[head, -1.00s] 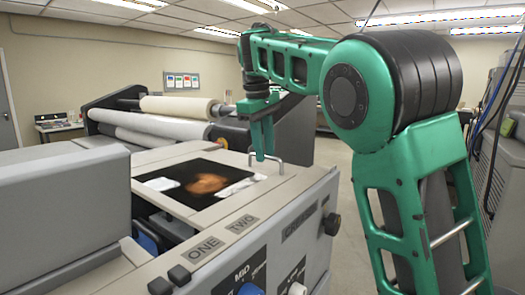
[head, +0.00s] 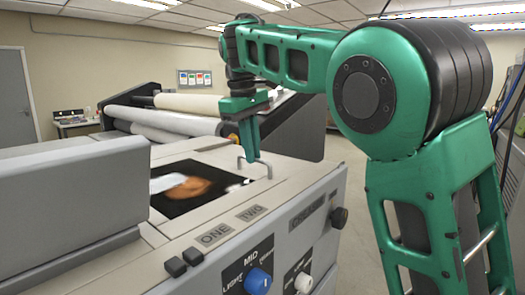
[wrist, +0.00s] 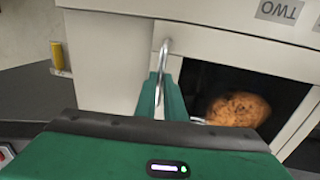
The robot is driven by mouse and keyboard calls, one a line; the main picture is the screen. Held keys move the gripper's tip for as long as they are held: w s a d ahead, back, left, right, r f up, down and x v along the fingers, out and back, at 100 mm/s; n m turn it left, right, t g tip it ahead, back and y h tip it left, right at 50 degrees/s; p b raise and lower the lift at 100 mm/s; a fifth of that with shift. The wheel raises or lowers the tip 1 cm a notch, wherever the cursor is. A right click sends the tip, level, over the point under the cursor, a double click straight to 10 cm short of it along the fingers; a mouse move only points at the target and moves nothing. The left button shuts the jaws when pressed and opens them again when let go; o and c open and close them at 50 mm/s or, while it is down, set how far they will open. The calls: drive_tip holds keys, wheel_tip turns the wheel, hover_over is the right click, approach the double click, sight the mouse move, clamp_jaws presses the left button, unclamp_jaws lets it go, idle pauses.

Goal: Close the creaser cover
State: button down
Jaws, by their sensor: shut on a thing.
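The creaser cover (head: 259,187) is a pale flat panel on top of the grey machine, with a bent metal handle (head: 269,170) standing on it. Left of the handle is a dark opening (head: 166,206) showing a print with an orange-brown shape. My gripper (head: 253,158) points down at the handle, its green fingers shut on it. In the wrist view the handle (wrist: 165,50) runs up between the fingers, and the dark opening (wrist: 195,85) lies to their right. The fingers hide part of the handle.
The machine front carries a blue knob (head: 257,281), a white knob (head: 303,283) and a black side knob (head: 339,217). A raised grey housing (head: 70,195) stands on the left. White rolls (head: 185,103) lie behind. Open floor (head: 345,175) shows to the right.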

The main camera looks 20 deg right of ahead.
drive_tip(key=shift+a, duration=0.15)
drive_tip(key=c, duration=1.8)
unclamp_jaws()
drive_tip(key=shift+r, duration=0.1)
drive_tip(key=shift+c, duration=0.2)
drive_tip(key=shift+r, duration=0.3)
wheel_tip(320, 180, up, 10)
drive_tip(key=s+a, duration=0.1)
drive_tip(key=shift+a, duration=0.3)
